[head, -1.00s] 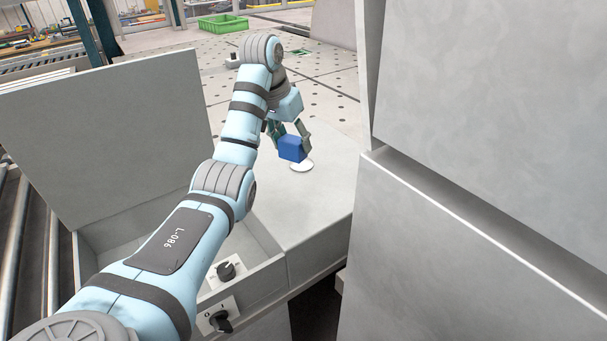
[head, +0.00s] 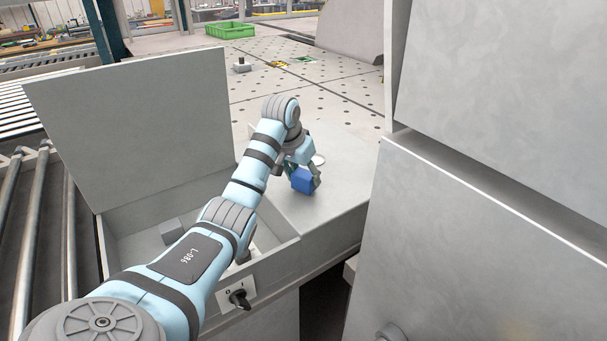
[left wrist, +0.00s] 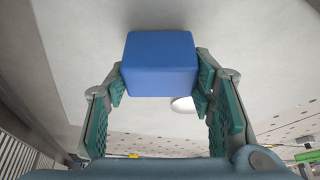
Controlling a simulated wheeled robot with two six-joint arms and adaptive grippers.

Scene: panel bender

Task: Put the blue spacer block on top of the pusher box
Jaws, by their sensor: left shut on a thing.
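The blue spacer block (head: 303,181) is held between the fingers of my left gripper (head: 302,174). In the left wrist view the blue block (left wrist: 160,62) fills the space between the two green-padded fingers (left wrist: 160,88). Behind it lies a flat grey top (head: 340,184) with a white disc (head: 318,160); I cannot tell if this is the pusher box. The block appears over this top, but whether it touches is unclear. My right gripper is not in view.
An open grey compartment (head: 125,245) with a raised lid (head: 135,125) stands left of the flat top, with a small grey block (head: 172,230) inside. A tall grey cabinet (head: 490,230) bounds the right side. Rollers (head: 30,230) lie left.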

